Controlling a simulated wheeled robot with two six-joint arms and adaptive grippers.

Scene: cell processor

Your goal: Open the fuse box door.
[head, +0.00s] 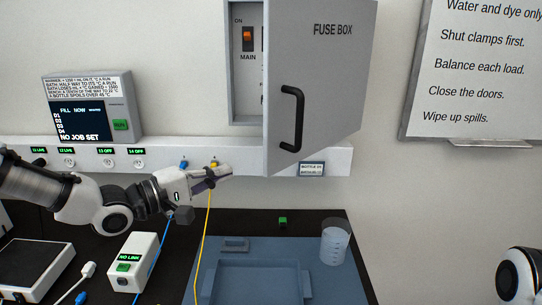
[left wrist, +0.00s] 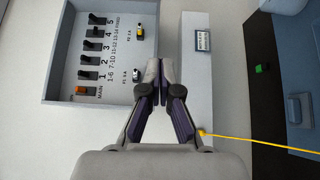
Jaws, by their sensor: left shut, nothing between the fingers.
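The fuse box door (head: 325,75) is grey with a black handle (head: 290,120). It stands swung open toward the right in the head view. The fuse box (head: 235,60) shows an orange main switch (head: 247,38) inside at the left; the door hides the rest. In the left wrist view the open fuse box (left wrist: 118,98) shows its row of numbered switches and two fuses. My left gripper (head: 228,172) is shut and empty, below and left of the door, apart from the handle. It also shows in the left wrist view (left wrist: 160,75). My right gripper is out of view.
A white rail (head: 235,150) with sockets runs along the wall below the box; a yellow cable (head: 207,230) hangs near my left gripper. A screen unit (head: 85,110) stands left. A blue tray (head: 255,262) and a clear beaker (head: 334,242) are below.

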